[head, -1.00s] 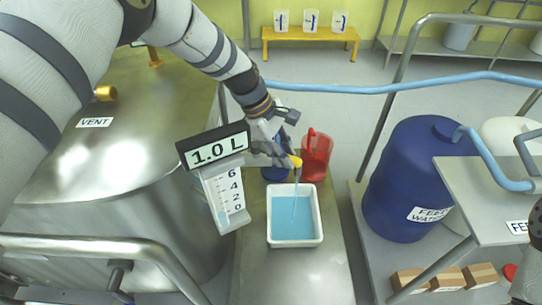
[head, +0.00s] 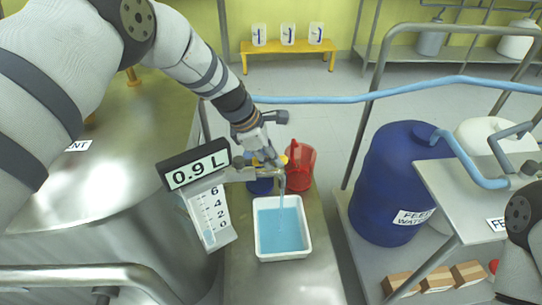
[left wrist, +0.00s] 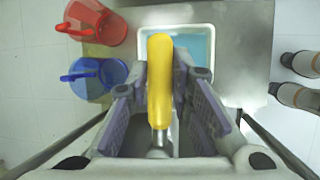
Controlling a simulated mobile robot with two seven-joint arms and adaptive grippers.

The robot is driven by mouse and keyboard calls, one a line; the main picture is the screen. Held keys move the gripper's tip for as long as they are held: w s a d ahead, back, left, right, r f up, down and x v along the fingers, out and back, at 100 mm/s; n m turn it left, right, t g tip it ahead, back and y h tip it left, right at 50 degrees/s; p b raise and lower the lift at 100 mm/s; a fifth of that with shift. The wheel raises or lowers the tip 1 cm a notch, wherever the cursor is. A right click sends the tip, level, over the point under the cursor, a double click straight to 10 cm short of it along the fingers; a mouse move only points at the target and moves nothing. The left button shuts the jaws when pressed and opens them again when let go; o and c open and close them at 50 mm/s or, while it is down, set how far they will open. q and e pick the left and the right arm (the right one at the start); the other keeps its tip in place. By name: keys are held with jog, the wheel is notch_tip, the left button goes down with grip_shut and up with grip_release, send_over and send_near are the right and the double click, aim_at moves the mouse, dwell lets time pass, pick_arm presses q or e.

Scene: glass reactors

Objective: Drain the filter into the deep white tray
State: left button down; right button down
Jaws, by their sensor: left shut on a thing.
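The deep white tray (head: 283,256) stands on a metal bench and holds pale blue liquid. It also shows in the left wrist view (left wrist: 232,91). A thin stream (head: 281,207) falls into it from the filter's drain spout (head: 281,185). The filter's display (head: 194,169) reads 0.9 L, above a scaled sight gauge (head: 212,215) with blue liquid low in it. My left gripper (head: 268,156) is at the valve above the tray. In the left wrist view its fingers (left wrist: 160,92) are shut on the yellow valve handle (left wrist: 160,65). My right gripper is out of view.
A red jug (head: 300,172) and a blue jug (head: 260,186) stand behind the tray. A blue feed-water drum (head: 395,190) is at right, with a blue hose (head: 340,98) crossing behind. A large steel vessel (head: 110,200) fills the left.

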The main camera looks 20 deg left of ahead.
pick_arm(q)
jog(key=c, duration=1.4)
grip_release()
jog(key=shift+c, duration=0.2)
jog(key=v, duration=1.2)
jog(key=shift+d, duration=0.1)
